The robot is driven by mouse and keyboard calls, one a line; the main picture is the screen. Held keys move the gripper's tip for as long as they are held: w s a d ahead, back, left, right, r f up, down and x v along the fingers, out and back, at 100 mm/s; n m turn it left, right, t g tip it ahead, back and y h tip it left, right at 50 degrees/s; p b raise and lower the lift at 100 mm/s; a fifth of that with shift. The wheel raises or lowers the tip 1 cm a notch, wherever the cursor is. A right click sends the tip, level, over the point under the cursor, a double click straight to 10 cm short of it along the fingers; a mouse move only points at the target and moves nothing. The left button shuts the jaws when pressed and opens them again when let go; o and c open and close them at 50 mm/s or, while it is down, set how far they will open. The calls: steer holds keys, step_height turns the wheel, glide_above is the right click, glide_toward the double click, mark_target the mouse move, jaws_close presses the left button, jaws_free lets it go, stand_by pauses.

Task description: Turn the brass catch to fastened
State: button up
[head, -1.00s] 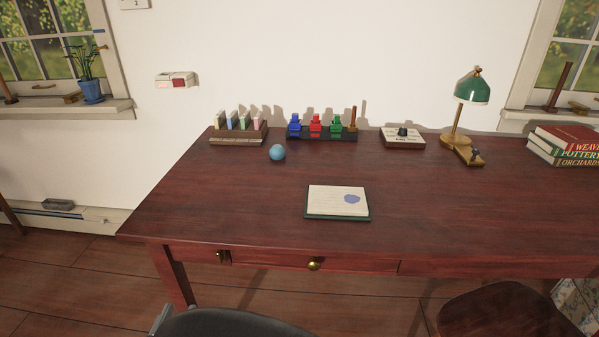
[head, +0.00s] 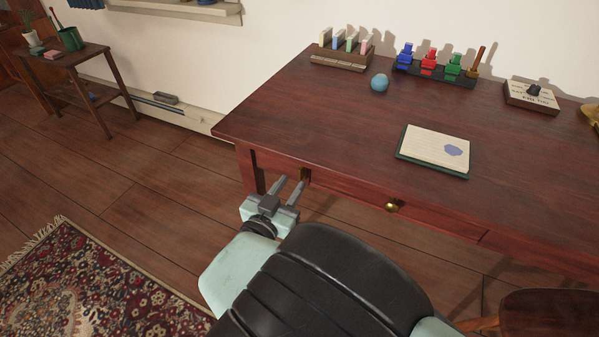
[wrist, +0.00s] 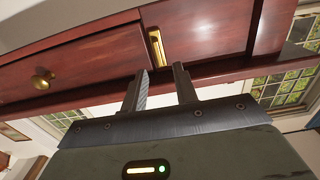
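The brass catch (head: 305,176) is on the front of the desk, to the left of the drawer knob in the head view. In the wrist view the catch (wrist: 156,45) is a narrow brass piece beside the end of the drawer front. My gripper (head: 291,182) is in front of the desk, pointing at the catch. In the wrist view my gripper (wrist: 160,72) is open, with an empty gap between its fingers. The catch lies beyond that gap, apart from the fingertips. The catch's exact setting is hard to read.
The drawer's brass knob (head: 392,206) is close by, and it shows in the wrist view (wrist: 43,78). The desk (head: 290,120) holds a notepad (head: 435,150) and a blue ball (head: 380,83). A chair (head: 545,312) stands at right.

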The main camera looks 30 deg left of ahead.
mark_target(300, 173)
steer(key=shift+w+a, duration=0.15)
steer(key=shift+w, duration=1)
steer(key=shift+w+a, duration=0.1)
steer(key=shift+w, duration=1)
jaws_close()
